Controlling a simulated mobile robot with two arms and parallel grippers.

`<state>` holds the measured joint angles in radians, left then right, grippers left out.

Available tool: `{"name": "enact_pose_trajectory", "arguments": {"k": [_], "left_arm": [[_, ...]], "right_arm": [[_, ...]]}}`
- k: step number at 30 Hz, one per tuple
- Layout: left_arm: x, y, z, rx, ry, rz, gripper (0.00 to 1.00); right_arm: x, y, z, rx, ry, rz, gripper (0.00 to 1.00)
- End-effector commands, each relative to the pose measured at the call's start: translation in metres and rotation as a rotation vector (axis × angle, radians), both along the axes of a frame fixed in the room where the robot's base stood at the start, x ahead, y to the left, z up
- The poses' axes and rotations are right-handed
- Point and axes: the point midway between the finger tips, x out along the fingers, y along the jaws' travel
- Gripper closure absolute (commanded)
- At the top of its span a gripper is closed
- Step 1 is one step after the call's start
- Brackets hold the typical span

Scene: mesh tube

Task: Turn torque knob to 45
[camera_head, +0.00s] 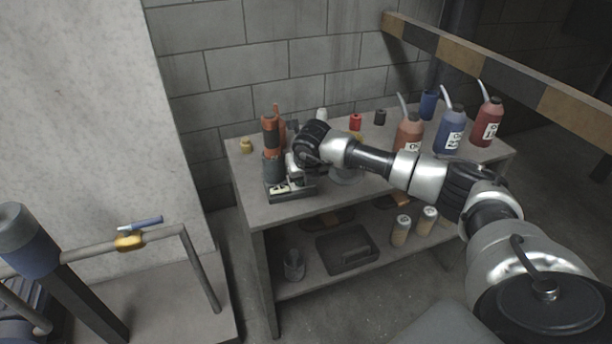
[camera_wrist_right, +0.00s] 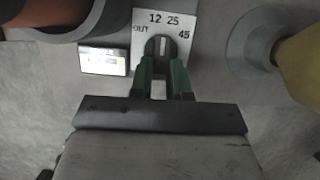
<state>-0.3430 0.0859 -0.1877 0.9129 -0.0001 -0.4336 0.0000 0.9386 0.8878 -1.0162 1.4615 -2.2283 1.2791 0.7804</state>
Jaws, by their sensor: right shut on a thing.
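The torque knob (camera_wrist_right: 161,47) is dark with a pale line, on a white dial plate (camera_wrist_right: 139,45) marked OUT, 12, 25 and 45. The line points straight up in the right wrist view, roughly between 12 and 25. My right gripper (camera_wrist_right: 162,70) has its green-sided fingers on either side of the knob, shut on it. In the head view, the device base (camera_head: 292,192) sits at the table's front left; my right gripper (camera_head: 292,168) is above it, and the knob is too small to make out. My left gripper is not in view.
An orange and dark cylinder (camera_head: 270,138) stands on the device, just left of my right gripper. Bottles with spouts, such as the blue one (camera_head: 452,130), stand at the table's right. A small yellow thing (camera_head: 246,146) sits at the back left. The table's front left edge is close.

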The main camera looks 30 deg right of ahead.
Motion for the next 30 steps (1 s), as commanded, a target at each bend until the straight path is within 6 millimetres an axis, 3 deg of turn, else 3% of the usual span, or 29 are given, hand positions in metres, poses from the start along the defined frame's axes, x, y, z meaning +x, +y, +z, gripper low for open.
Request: {"name": "enact_pose_trajectory", "arguments": {"k": [15, 30], "left_arm": [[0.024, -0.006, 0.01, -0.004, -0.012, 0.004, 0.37], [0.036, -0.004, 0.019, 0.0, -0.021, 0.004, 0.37]], "right_arm": [[0.006, 0.009, 0.001, 0.002, -0.003, -0.463, 1.0], [0.009, 0.011, 0.001, 0.003, -0.004, -0.686, 1.0]]}}
